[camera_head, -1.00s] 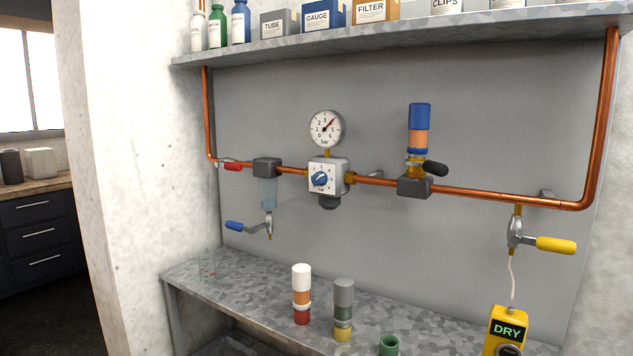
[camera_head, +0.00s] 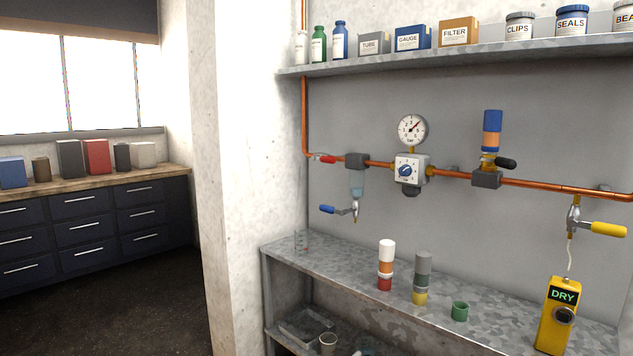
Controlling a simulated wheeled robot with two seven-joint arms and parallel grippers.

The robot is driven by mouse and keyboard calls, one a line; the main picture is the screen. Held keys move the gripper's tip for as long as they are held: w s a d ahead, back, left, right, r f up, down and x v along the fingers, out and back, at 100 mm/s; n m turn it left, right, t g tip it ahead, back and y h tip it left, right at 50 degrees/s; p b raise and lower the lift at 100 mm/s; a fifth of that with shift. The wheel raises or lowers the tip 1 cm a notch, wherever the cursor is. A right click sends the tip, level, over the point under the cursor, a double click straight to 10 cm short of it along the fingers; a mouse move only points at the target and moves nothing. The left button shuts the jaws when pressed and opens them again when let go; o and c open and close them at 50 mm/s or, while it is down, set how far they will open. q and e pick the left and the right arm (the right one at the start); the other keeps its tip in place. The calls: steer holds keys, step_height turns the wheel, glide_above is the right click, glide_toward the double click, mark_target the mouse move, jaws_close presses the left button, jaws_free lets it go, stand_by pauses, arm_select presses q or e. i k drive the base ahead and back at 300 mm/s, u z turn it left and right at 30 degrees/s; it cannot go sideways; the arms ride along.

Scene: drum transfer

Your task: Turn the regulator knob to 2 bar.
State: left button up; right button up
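The regulator (camera_head: 411,169) is a white box on the copper pipe. Its blue knob (camera_head: 405,170) sits on the front face, with small scale marks around it that are too small to read. Neither of my grippers shows in the head view.
A shelf (camera_head: 450,55) overhangs the pipe. A white pillar (camera_head: 235,180) stands left. Open floor (camera_head: 130,290) lies further left.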

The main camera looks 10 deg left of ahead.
mark_target(406, 170)
steer(key=u, duration=2.5)
steer(key=i, duration=0.25)
steer(key=z, duration=1.1)
steer(key=i, duration=1.35)
steer(key=z, duration=0.5)
